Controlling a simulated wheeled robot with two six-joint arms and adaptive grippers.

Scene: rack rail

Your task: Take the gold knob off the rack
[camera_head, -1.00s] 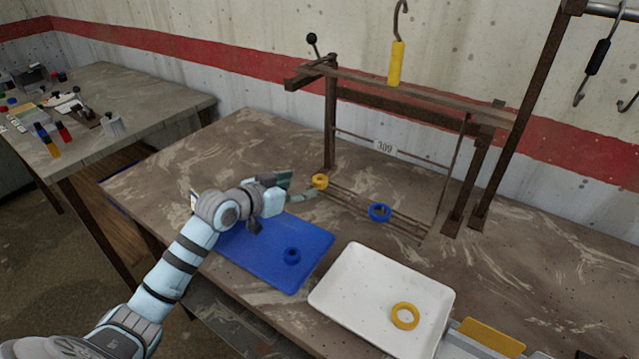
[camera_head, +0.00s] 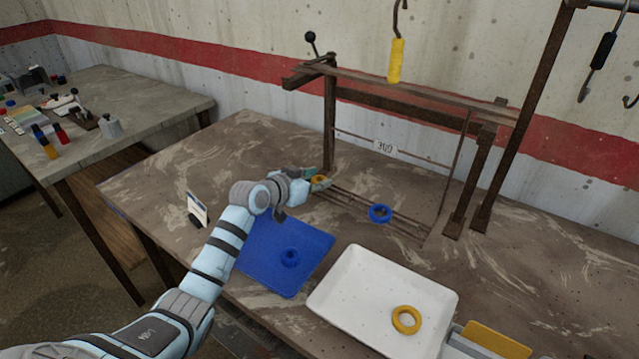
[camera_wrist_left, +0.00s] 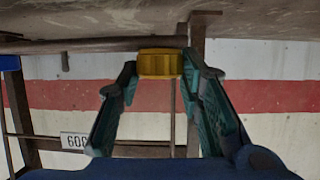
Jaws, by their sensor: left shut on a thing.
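The gold knob (camera_head: 319,179) is at the left end of the rack's low rails (camera_head: 370,208). In the left wrist view the gold knob (camera_wrist_left: 160,64) sits between the tips of the two green fingers. My left gripper (camera_head: 314,181) is shut on it, and its fingers partly hide it in the head view. In the wrist view the left gripper (camera_wrist_left: 158,72) touches the knob on both sides. A blue ring (camera_head: 380,213) sits further right on the same rails. My right gripper is not in view.
A white tray (camera_head: 350,300) holds a yellow ring (camera_head: 406,320). A small upright card (camera_head: 196,209) stands left of my arm. The rack frame (camera_head: 330,120) rises behind the rails.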

